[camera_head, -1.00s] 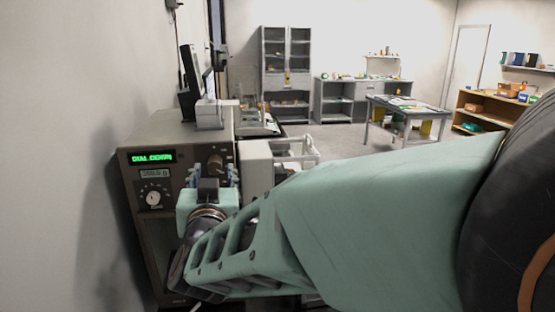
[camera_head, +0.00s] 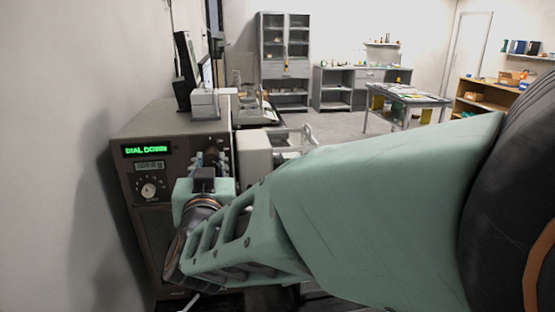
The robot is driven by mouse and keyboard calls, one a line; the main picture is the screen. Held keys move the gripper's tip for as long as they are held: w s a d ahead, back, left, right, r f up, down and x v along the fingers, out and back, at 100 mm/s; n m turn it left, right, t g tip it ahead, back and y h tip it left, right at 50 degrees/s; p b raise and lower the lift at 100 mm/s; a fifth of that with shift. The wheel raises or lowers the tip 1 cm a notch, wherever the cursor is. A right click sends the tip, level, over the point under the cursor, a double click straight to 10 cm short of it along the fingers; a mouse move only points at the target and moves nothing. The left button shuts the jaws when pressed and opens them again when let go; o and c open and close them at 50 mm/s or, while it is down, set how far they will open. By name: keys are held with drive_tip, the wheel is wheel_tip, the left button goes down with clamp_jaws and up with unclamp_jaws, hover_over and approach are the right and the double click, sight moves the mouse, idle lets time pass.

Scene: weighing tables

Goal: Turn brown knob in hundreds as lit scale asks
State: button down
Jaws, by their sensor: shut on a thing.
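The brown-grey scale cabinet (camera_head: 160,228) stands at the left against the wall. Its lit green display (camera_head: 146,149) reads "DIAL DOWN". A smaller grey readout (camera_head: 149,166) below it shows a value in grams that is too blurred to read. The brown knob (camera_head: 210,157) is at the upper right of the cabinet front, mostly hidden by my fingers. My gripper (camera_head: 210,162) is at the knob, with its fingers closed on either side of it.
A white-marked dial (camera_head: 149,189) sits on the panel left of my gripper. Grey and black equipment (camera_head: 210,103) stands on top of the cabinet. A pale box-shaped unit (camera_head: 254,155) is close on the right. Open floor lies beyond, before a work table (camera_head: 420,99) and shelves.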

drive_tip(key=shift+r+n+p, duration=0.1)
drive_tip(key=shift+n+p, duration=0.2)
drive_tip(key=shift+n, duration=0.1)
drive_tip(key=n+p, duration=0.2)
drive_tip(key=n, duration=0.2)
drive_tip(key=shift+a+n+p, duration=0.1)
drive_tip(key=shift+n+p, duration=0.5)
drive_tip(key=shift+n, duration=0.9)
drive_tip(key=c, duration=1.6)
unclamp_jaws()
